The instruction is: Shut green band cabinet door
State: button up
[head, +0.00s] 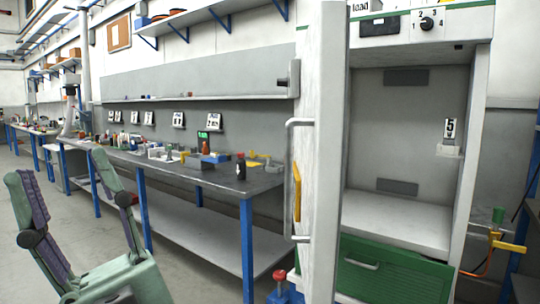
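The cabinet (478,130) stands at the right, white with a thin green band (465,6) along its top. Its white door (322,150) is open. It is swung out towards me at the cabinet's left side, seen almost edge-on. A pale bar handle (290,180) is on the door's left-facing side, with a yellow piece beside it. My gripper (62,168) is at the lower left, green with dark pads. Its two fingers are spread wide with nothing between them. It is well left of the door and does not touch it.
A green drawer (390,270) is below. A long workbench (235,182) with blue legs and small items runs behind my gripper.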

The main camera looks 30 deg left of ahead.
aim_at(320, 122)
jog(key=j+u, duration=0.1)
jog(key=j, duration=0.3)
jog(key=i+j+u, duration=0.1)
jog(key=j, duration=0.35)
jog(key=i+j+u, duration=0.1)
jog(key=j, duration=0.3)
jog(key=j+z, duration=0.45)
